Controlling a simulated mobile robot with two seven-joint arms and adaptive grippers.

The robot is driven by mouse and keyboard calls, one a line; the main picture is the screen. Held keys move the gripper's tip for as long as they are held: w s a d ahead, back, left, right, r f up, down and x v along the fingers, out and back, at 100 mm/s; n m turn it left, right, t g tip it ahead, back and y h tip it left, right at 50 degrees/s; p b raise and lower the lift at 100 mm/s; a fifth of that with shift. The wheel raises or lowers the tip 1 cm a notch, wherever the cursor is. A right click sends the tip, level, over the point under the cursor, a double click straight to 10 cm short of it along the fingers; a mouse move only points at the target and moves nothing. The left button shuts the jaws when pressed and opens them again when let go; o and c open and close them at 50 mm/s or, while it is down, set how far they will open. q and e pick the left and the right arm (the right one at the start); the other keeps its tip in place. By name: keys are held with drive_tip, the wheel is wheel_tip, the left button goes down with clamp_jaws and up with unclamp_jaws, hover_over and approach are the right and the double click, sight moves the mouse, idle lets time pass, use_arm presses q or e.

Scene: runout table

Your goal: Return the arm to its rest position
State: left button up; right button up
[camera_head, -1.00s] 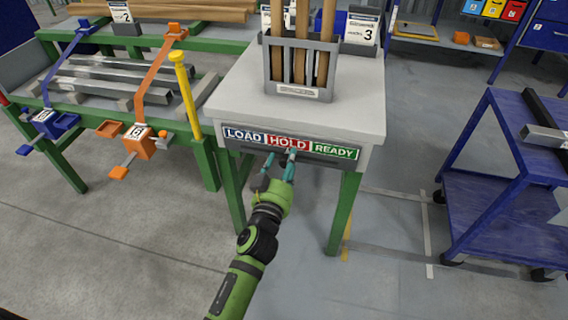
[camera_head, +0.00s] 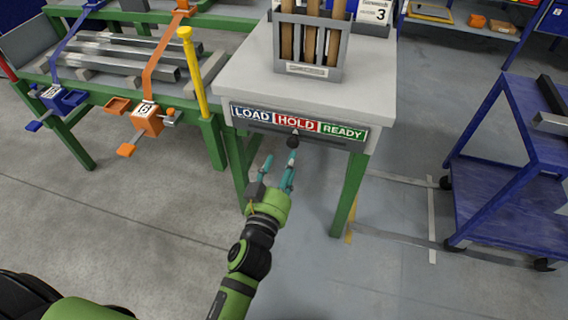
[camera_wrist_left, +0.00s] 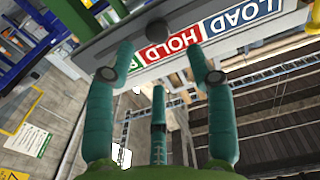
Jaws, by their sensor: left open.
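My left gripper (camera_head: 277,175) is on a green and black arm that comes in from the bottom of the head view. Its teal fingers are open and empty, just in front of and below the table's front edge. In the left wrist view the fingers (camera_wrist_left: 160,75) are spread, with a dark round knob (camera_wrist_left: 157,32) beyond them. The knob (camera_head: 293,139) stands on a slotted panel under the HOLD part of the LOAD, HOLD, READY label (camera_head: 296,123). The fingers appear apart from it. My right gripper is out of view.
The grey-topped table (camera_head: 250,78) holds a rack (camera_head: 308,55) of wooden pieces. A yellow post (camera_head: 193,72) and an orange clamp (camera_head: 147,119) are at its left. A blue cart (camera_head: 510,205) stands at right. The floor in front is clear.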

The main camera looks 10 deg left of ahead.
use_arm(q)
drive_tip(key=s+a+f+m+g, duration=0.1)
drive_tip(key=s+f+g, duration=0.25)
drive_tip(key=f, duration=0.85)
drive_tip(key=s+f+m+g+h, duration=0.1)
drive_tip(key=s+f+g, duration=0.3)
drive_tip(key=f, duration=0.8)
drive_tip(key=s+a+f+g, duration=0.15)
drive_tip(key=s+f, duration=0.35)
drive_tip(key=f, duration=0.6)
drive_tip(key=s+a+f+g+y, duration=0.1)
drive_tip(key=s+a+f+g, duration=0.45)
drive_tip(key=s+f, duration=0.7)
drive_tip(key=s+a+r+g+p, duration=0.2)
drive_tip(key=s+r+p, duration=0.8)
drive_tip(key=s, duration=0.5)
drive_tip(key=shift+s+a+r+y+p, duration=0.25)
drive_tip(key=shift+a+p, duration=0.35)
drive_tip(key=shift+p, duration=0.65)
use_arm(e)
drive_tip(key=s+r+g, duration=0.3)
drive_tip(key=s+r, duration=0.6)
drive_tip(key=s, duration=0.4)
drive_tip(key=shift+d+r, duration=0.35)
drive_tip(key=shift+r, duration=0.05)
use_arm(q)
drive_tip(key=shift+f+g, duration=0.1)
drive_tip(key=shift+g, duration=0.15)
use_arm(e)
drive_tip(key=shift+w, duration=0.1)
